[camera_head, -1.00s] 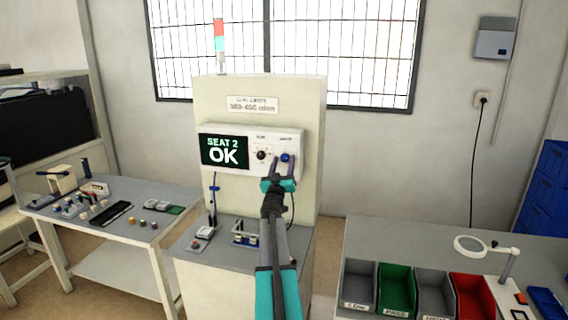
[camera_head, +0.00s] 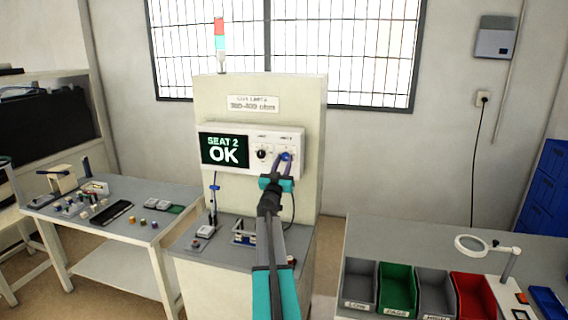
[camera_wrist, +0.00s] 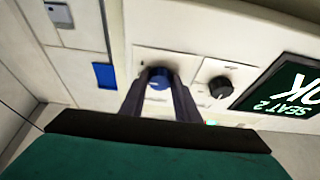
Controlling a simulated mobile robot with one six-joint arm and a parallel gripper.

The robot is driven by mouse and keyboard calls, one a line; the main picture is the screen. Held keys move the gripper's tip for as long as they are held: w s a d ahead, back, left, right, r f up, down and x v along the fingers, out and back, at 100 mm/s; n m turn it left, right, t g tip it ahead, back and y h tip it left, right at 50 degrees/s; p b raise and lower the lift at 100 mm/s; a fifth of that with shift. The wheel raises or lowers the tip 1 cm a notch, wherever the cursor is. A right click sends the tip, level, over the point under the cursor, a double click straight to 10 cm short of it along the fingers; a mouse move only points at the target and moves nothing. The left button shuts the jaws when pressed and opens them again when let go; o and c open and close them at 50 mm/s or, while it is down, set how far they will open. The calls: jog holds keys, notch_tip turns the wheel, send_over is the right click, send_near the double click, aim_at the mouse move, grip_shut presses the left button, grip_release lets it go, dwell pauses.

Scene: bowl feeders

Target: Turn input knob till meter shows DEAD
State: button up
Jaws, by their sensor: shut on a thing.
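The meter (camera_head: 223,151) on the upright cabinet shows "SEAT 2 OK" on its dark green screen; part of this screen also shows upside down in the wrist view (camera_wrist: 283,95). Right of the screen are a black knob (camera_head: 261,155) and a blue knob (camera_head: 286,157). Their small labels are too blurred to read. My gripper (camera_head: 284,159) is shut on the blue knob. In the wrist view the blue knob (camera_wrist: 158,79) sits between my two fingertips, and the black knob (camera_wrist: 219,88) stands free to the right.
A signal tower (camera_head: 220,45) tops the cabinet. Small fixtures (camera_head: 243,236) stand on the ledge below the meter. A table with small parts (camera_head: 105,265) is at left. A bench with coloured bins (camera_head: 396,290) and a magnifier (camera_head: 472,245) is at right.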

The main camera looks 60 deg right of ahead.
jog(key=m+g, duration=0.1)
jog(key=m, duration=0.2)
jog(key=m+g, duration=0.2)
jog(key=m, duration=0.1)
jog(key=m+g, duration=0.1)
jog(key=m, duration=0.1)
jog(key=shift+w+a+f+m+g, duration=0.2)
jog(key=shift+w+m+g, duration=0.1)
jog(key=shift+m+g, duration=0.1)
jog(key=o, duration=1)
jog(key=shift+r, duration=0.1)
jog(key=shift+o, duration=0.2)
jog(key=shift+r, duration=0.1)
jog(key=shift+a, duration=0.1)
